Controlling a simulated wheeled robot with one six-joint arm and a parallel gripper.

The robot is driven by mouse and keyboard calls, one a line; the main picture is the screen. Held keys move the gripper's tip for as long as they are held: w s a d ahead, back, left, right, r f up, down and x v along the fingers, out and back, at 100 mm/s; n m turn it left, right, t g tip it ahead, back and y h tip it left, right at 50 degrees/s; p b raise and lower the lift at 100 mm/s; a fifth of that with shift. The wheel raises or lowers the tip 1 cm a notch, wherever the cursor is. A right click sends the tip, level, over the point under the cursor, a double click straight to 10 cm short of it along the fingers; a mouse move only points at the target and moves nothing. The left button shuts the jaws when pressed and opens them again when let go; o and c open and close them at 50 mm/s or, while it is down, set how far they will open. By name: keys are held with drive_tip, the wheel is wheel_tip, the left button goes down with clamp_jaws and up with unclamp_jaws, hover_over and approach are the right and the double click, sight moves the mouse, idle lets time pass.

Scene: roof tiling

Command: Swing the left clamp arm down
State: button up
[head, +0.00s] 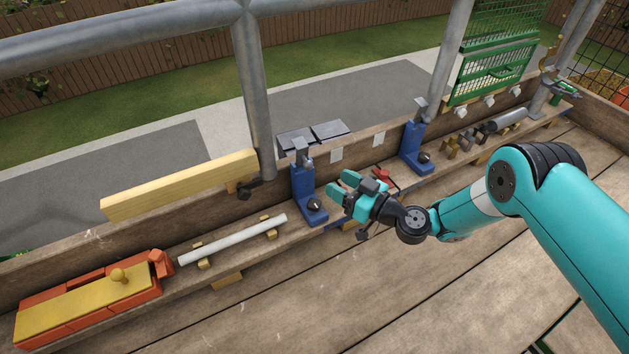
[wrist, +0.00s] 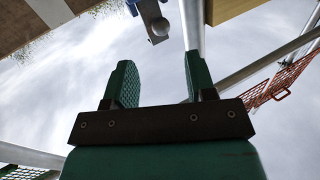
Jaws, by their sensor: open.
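The left clamp (head: 308,196) is a blue block standing on the plank ledge, with a grey upper piece (head: 300,152) standing up at its top and a dark round knob (head: 314,205) low on its front. My gripper (head: 341,185) is just right of this clamp, its teal fingers apart and empty, pointing left. In the wrist view, the open fingers (wrist: 158,60) frame mostly sky. The right clamp (head: 414,152) looks alike and stands farther right.
Grey slates (head: 312,135) lie behind the left clamp. A red-handled tool (head: 382,177) lies behind my gripper. A scaffold post (head: 254,100) rises behind. The front deck is clear.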

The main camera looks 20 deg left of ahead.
sight(303, 158)
drive_tip(key=b+x, duration=0.3)
drive_tip(key=x, duration=0.5)
drive_tip(key=shift+r, duration=0.1)
clamp_jaws()
